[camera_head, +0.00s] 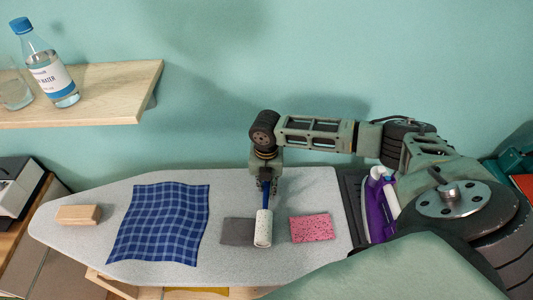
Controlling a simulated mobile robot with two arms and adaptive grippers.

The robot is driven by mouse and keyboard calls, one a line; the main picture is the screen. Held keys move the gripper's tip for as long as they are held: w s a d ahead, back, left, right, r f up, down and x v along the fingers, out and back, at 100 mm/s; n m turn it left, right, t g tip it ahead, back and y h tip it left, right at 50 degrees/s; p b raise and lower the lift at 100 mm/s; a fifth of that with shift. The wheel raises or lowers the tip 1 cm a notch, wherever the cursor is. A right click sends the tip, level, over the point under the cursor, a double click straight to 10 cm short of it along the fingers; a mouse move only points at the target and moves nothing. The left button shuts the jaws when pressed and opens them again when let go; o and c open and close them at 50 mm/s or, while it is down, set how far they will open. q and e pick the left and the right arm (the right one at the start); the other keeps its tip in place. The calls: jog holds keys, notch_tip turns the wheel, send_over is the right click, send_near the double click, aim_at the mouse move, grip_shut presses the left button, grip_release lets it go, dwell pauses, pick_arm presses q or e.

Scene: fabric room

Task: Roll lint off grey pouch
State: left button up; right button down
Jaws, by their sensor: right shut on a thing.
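My right gripper (267,188) points down over the board and is shut on the blue handle of a lint roller (263,229). The white, speckled roller head is at the pouch's right side and covers part of it. I cannot tell whether the roller touches the pouch or hovers just above it. My left gripper is not in view.
A blue checked cloth (160,222) and a wooden block (78,214) lie to the left. A purple and white iron (381,202) stands at the right end. A shelf (120,85) holds a water bottle (48,68) and a glass (14,92).

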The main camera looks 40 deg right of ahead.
jog(key=shift+p, duration=0.3)
jog(key=shift+w+a, duration=0.1)
dwell(0.5)
jog(key=shift+w+a+b, duration=0.2)
jog(key=shift+w+a, duration=0.6)
jog(key=shift+a, duration=0.2)
jog(key=shift+w+a+b, duration=0.15)
jog(key=shift+w+a, duration=0.6)
jog(key=shift+a, duration=0.2)
jog(key=shift+w+a+b, duration=0.55)
jog(key=shift+w+a, duration=0.65)
jog(key=shift+a, duration=0.2)
jog(key=shift+w+a+b, duration=0.5)
jog(key=shift+w+a, duration=0.65)
jog(key=shift+a, duration=0.25)
jog(key=shift+r, duration=0.15)
notch_tip(320, 180, up, 6)
jog(key=p, duration=0.5)
jog(key=shift+s+p, duration=0.1)
jog(key=shift+p, duration=0.3)
